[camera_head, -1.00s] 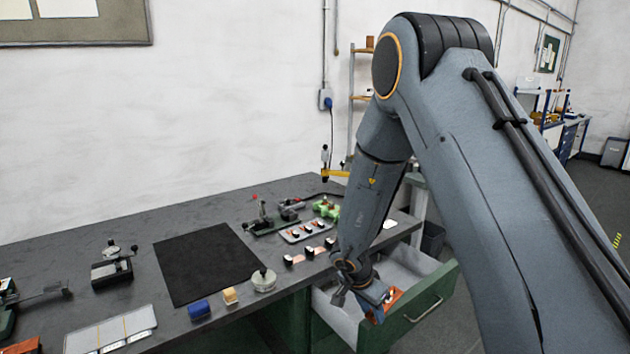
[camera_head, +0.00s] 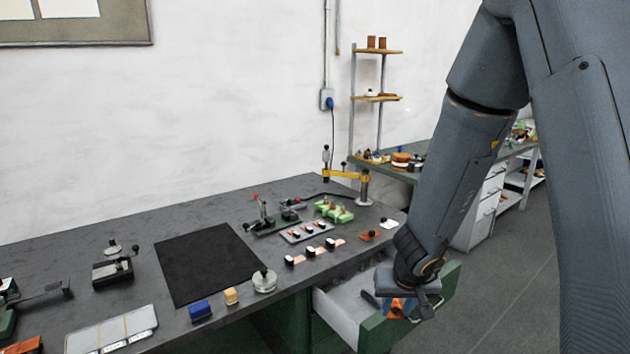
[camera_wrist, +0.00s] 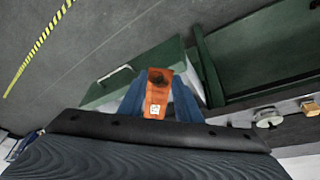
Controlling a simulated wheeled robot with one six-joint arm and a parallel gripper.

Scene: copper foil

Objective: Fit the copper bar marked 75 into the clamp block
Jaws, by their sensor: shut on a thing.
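My gripper (camera_wrist: 157,98) has its two blue fingers shut on an orange piece (camera_wrist: 157,86) with a dark round spot and a small white label. The label is too small to read. In the head view my gripper (camera_head: 397,302) is at the open drawer (camera_head: 372,336), below the bench top, with a little of the orange piece showing. Several small copper-coloured pieces with black and white parts (camera_head: 312,252) lie in a row on the bench. I cannot tell which is marked 75, or which item is the clamp block. A green fixture (camera_head: 333,210) stands behind them.
A pale tray (camera_head: 306,232) and a small press (camera_head: 262,222) stand near the row. A black mat (camera_head: 208,263), a round metal weight (camera_head: 264,280) and a blue block (camera_head: 200,310) lie further left. A yellow-armed stand (camera_head: 345,175) rises at the bench's right end.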

